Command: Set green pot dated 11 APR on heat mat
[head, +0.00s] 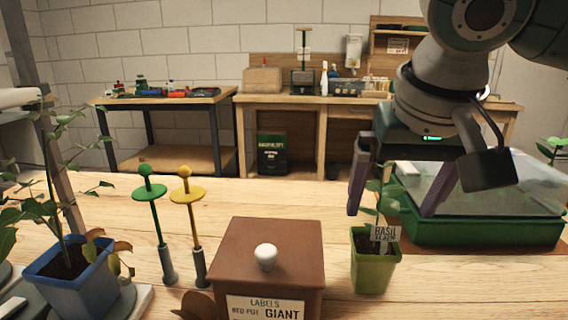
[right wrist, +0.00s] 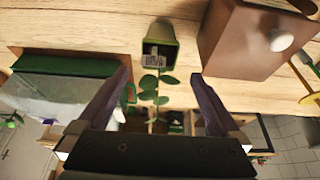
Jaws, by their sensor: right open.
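A green pot (head: 373,265) with a leafy seedling stands upright on the wooden table, right of the brown box. Its white tag (head: 385,234) reads BASIL; the line below is too small to read surely. My right gripper (head: 390,212) is open and empty, with its two fingers apart above and behind the pot, around the height of the leaves. In the right wrist view, the pot (right wrist: 160,38) lies ahead of the open fingers (right wrist: 160,75), and the leaves reach between them. A flat reddish-brown mat (head: 465,244) shows under the green lidded tray. My left gripper is out of view.
The green tray with a clear lid (head: 480,232) stands close on the pot's right. A brown label box (head: 268,250) with a white knob stands left of it. Green and yellow stakes (head: 152,205) and a blue potted plant (head: 75,285) are further left. The table between stakes and tray is clear behind the box.

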